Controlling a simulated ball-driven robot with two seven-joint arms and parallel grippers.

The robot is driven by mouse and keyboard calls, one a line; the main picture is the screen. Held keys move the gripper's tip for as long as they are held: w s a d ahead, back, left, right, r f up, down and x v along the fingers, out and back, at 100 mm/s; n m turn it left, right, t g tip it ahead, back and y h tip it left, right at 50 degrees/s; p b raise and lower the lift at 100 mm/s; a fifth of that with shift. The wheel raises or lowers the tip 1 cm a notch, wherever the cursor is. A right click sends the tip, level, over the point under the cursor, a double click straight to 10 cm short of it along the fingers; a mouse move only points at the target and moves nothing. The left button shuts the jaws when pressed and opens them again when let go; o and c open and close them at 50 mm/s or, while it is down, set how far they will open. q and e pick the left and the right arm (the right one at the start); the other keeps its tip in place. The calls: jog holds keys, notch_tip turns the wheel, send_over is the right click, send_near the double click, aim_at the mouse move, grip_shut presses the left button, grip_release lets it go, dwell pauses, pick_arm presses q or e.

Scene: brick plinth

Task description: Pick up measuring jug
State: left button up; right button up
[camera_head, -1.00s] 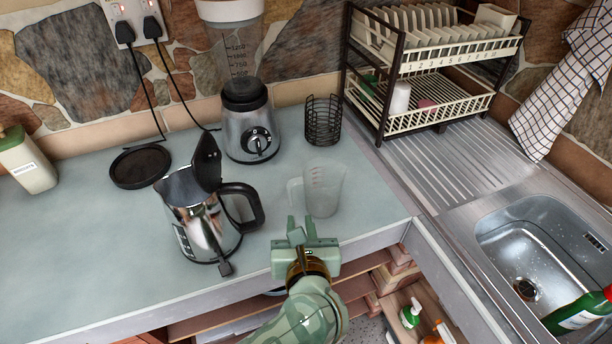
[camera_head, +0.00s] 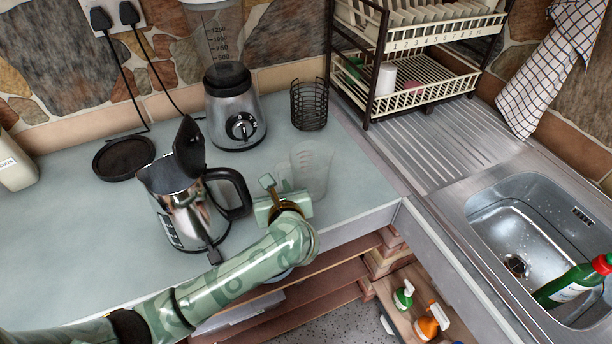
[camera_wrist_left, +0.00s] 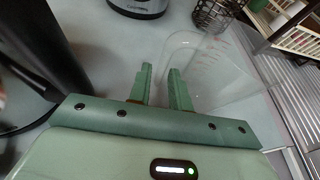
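The measuring jug (camera_head: 313,168) is clear and see-through. It stands upright on the worktop near the front right corner, its handle towards the left. In the left wrist view the jug (camera_wrist_left: 228,72) shows faint red markings, and its handle curves just beyond the fingertips. My left gripper (camera_head: 270,184) is low over the worktop at the handle side of the jug. In the left wrist view the left gripper (camera_wrist_left: 160,74) has its fingers apart, with bare worktop showing between them. I cannot tell whether a finger touches the handle. My right gripper is out of view.
A steel kettle (camera_head: 185,214) with its lid up stands close left of my gripper. A blender (camera_head: 236,110) and a black wire holder (camera_head: 309,105) stand behind. A dish rack (camera_head: 425,75) and a sink (camera_head: 535,235) are at right.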

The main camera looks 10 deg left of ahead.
aim_at(278, 182)
pick_arm(q)
jog(key=x, duration=0.3)
jog(key=shift+w+a+f+b, duration=0.1)
jog(key=shift+w+f+b, duration=0.05)
jog(key=shift+w+b, duration=0.2)
grip_shut()
